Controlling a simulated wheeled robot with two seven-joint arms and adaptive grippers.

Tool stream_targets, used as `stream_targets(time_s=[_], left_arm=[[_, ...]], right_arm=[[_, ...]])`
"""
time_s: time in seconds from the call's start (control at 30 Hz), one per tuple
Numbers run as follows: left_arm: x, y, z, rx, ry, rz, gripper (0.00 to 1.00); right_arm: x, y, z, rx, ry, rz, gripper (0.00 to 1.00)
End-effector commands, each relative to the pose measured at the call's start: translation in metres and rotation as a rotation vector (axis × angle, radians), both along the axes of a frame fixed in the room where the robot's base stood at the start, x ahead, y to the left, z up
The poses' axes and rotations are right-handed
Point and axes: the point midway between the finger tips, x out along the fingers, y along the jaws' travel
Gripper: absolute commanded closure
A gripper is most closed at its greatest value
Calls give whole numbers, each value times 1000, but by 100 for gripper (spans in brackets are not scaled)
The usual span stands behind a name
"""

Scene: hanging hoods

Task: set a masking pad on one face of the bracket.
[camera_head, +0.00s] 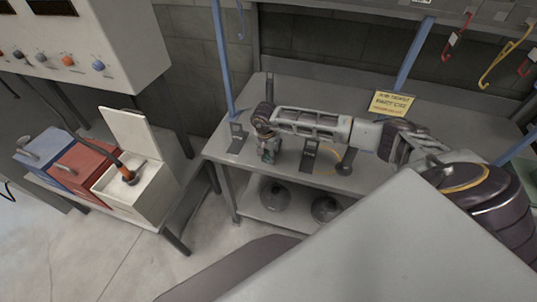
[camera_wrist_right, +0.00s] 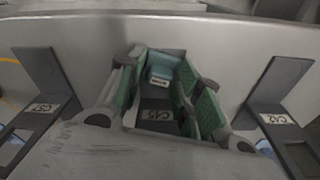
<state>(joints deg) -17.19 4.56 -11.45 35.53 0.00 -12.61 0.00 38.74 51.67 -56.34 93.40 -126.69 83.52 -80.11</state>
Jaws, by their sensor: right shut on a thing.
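My right gripper (camera_head: 268,154) reaches down over the grey bench, between two dark L-shaped brackets, a left one (camera_head: 237,140) and a right one (camera_head: 309,154). In the right wrist view, its green-padded fingers (camera_wrist_right: 165,82) are shut on a small teal piece with a pale face, which looks like the masking pad (camera_wrist_right: 163,70). A dark bracket with a label (camera_wrist_right: 157,115) shows between the fingers, close to the pad; I cannot tell whether they touch. Other labelled brackets stand at left (camera_wrist_right: 48,80) and right (camera_wrist_right: 280,85). My left gripper is out of view.
The bench (camera_head: 300,92) has a yellow sign (camera_head: 391,103) at the back. Blue posts and hanging hooks (camera_head: 505,55) rise behind it. Blue, red and cream (camera_head: 152,195) boxes stand at left, the cream one open. Round dark items sit on the lower shelf.

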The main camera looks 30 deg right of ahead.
Motion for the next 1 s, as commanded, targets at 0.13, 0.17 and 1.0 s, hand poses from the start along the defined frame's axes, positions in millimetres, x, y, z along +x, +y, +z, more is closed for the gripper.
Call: stream_targets(time_s=[0.13,0.17,1.0], left_arm=[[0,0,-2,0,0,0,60],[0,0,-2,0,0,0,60],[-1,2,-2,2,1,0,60]], right_arm=[[0,0,-1,0,0,0,81],[0,0,-1,0,0,0,81],[0,0,2,0,-1,0,40]])
